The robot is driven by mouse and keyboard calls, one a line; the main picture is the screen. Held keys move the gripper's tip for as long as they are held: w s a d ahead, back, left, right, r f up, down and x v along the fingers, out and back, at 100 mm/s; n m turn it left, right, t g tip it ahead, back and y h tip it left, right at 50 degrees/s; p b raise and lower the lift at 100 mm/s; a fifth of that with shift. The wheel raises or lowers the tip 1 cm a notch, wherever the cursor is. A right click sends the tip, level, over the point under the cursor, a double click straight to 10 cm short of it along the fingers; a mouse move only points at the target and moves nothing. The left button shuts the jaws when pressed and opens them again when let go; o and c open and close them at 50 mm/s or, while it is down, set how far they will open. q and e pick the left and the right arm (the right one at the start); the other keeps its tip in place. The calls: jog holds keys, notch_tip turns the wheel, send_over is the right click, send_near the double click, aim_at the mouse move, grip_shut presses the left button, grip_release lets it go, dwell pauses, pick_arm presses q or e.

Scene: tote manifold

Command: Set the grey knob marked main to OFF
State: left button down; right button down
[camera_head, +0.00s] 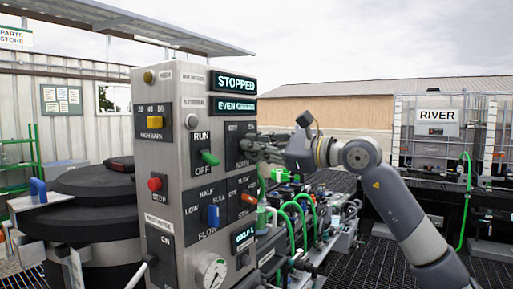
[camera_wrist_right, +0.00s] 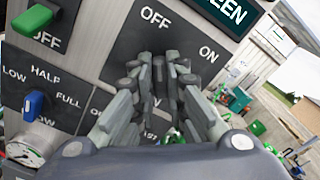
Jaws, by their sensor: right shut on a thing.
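The grey control panel (camera_head: 172,180) stands upright left of centre in the head view. My right gripper (camera_head: 256,146) reaches it from the right, at the dark plate (camera_head: 234,130) high on its right side. In the right wrist view this plate (camera_wrist_right: 130,40) carries the words OFF and ON. The fingers of my right gripper (camera_wrist_right: 158,82) close from both sides on the grey knob (camera_wrist_right: 158,70) below these words. The fingers hide most of the knob, so I cannot tell its exact setting. My left gripper is not in view.
Left of the plate is a green RUN/OFF switch (camera_head: 209,157). Below are a blue flow selector (camera_head: 213,215), an orange handle (camera_head: 248,199) and a gauge (camera_head: 211,271). A STOPPED display (camera_head: 236,84) sits above. Green hoses (camera_head: 292,215) and pipework lie beneath my right arm.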

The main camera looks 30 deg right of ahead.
jog(key=c, duration=1.6)
grip_release()
jog(key=shift+s, duration=0.1)
jog(key=shift+c, duration=0.2)
jog(key=shift+d, duration=0.1)
jog(key=v, duration=1.2)
